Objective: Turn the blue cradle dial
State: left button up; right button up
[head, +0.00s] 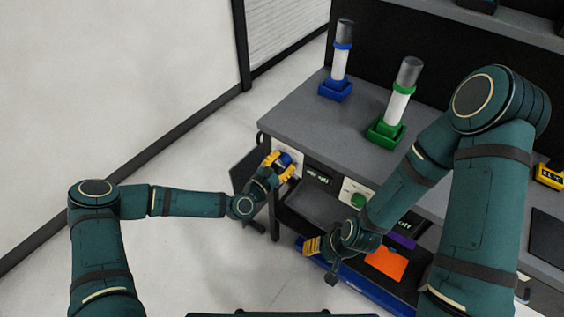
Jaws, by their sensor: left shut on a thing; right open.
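The blue cradle dial (286,159) sits on a white panel on the front of the grey bench, near its left corner. My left gripper (281,163) is shut on the blue dial, with its yellow fingers around it. The blue cradle (336,91) stands on the bench top and holds an upright white cylinder (340,63) with a dark cap and a blue band. My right gripper (309,246) is open, lower down in front of the bench, and touches nothing that I can make out.
A green cradle (386,134) with a similar cylinder stands to the right, and a green dial (358,200) is on the bench front. An orange sheet (386,263) lies on the lower shelf. A yellow device (550,177) is at the right. Open floor lies left.

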pick_arm(q)
jog(key=m, duration=0.4)
jog(key=shift+m, duration=0.3)
jog(key=m, duration=0.4)
jog(key=shift+d+m, duration=0.1)
jog(key=shift+m, duration=0.2)
jog(key=m, duration=0.4)
jog(key=shift+f+m, duration=0.1)
jog(key=shift+m, duration=0.2)
jog(key=m, duration=1)
jog(key=shift+f+m, duration=0.15)
jog(key=shift+m, duration=0.25)
jog(key=m, duration=0.5)
jog(key=shift+w+m, duration=0.1)
jog(key=shift+m, duration=0.2)
